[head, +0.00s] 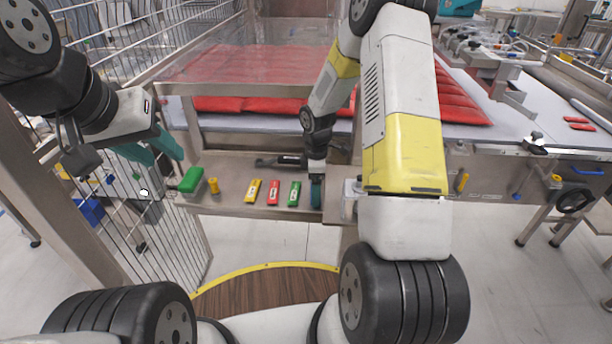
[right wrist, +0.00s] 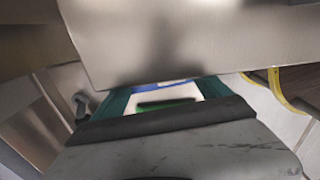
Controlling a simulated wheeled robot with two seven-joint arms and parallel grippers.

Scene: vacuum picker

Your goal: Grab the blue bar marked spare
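My right gripper (head: 316,192) points down at the right end of a row of bars on the metal shelf. In the right wrist view its two teal fingers (right wrist: 165,95) stand apart. A blue strip (right wrist: 160,85), likely the blue bar, shows between the fingertips. Its marking cannot be read, and no contact with the fingers is clear. In the head view no blue bar shows in the row; my right gripper covers that spot. My left gripper (head: 150,150) is open and empty at the left, above and left of a green block (head: 191,180).
On the shelf (head: 231,196) lie a yellow bar (head: 253,191), a red bar (head: 273,192) and a green bar (head: 294,194). A small yellow knob (head: 213,186) and a dark tool (head: 280,161) are there too. A wire fence (head: 165,235) stands at the left.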

